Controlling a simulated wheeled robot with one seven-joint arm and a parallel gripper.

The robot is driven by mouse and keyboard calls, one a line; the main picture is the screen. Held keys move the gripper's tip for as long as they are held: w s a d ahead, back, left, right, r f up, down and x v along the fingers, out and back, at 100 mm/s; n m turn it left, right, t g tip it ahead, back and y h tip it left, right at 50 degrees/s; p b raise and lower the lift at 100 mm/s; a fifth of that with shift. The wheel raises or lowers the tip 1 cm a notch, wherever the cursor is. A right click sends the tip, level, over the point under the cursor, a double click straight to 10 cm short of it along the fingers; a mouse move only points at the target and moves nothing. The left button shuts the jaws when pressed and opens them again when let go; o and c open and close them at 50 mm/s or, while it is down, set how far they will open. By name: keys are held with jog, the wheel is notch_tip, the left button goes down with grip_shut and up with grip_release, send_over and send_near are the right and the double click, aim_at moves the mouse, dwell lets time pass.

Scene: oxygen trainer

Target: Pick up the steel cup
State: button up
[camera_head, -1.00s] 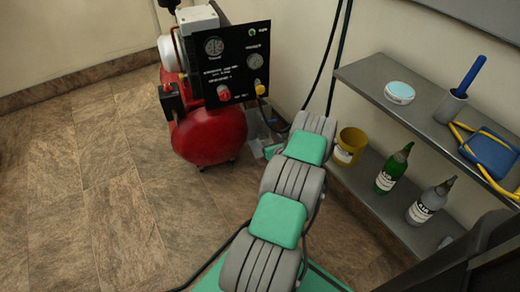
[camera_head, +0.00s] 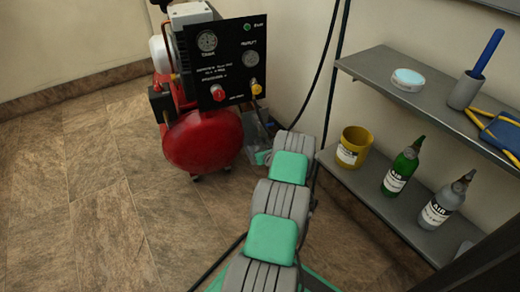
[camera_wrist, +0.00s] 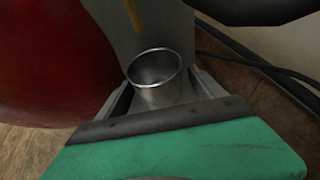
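The steel cup (camera_wrist: 157,80), a small open metal cylinder, shows in the wrist view with its mouth tilted toward the camera. My gripper (camera_wrist: 163,90) has a finger on each side of it, just past my green wrist cover. The fingers are spread about the cup's width. I cannot tell whether they press on its wall or stand slightly clear. The cup's lower part is partly hidden by my gripper. In the head view my arm reaches down beside the red machine, and I cannot make out the cup or fingertips there.
A red compressor tank (camera_head: 203,140) with a black gauge panel (camera_head: 228,60) stands close left of my arm. At right, a shelf unit (camera_head: 395,98) holds a yellow cup (camera_head: 353,150), a green bottle (camera_head: 400,170) and a grey bottle (camera_head: 443,205). Dark hoses (camera_wrist: 265,70) run right of my gripper.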

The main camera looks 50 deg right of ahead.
aim_at(258, 139)
jog(key=c, duration=1.6)
jog(key=shift+c, duration=0.2)
jog(key=shift+r, duration=0.1)
jog(key=shift+r+p, duration=0.4)
jog(key=shift+r, duration=0.1)
notch_tip(258, 139, up, 3)
jog(key=shift+s+a+f+p, duration=0.1)
jog(key=shift+s+p, duration=0.05)
jog(key=shift+p, duration=0.75)
jog(key=s+a+r+p, duration=0.6)
jog(key=s+a+r, duration=0.3)
jog(key=shift+s+a, duration=0.3)
jog(key=shift+a, duration=0.05)
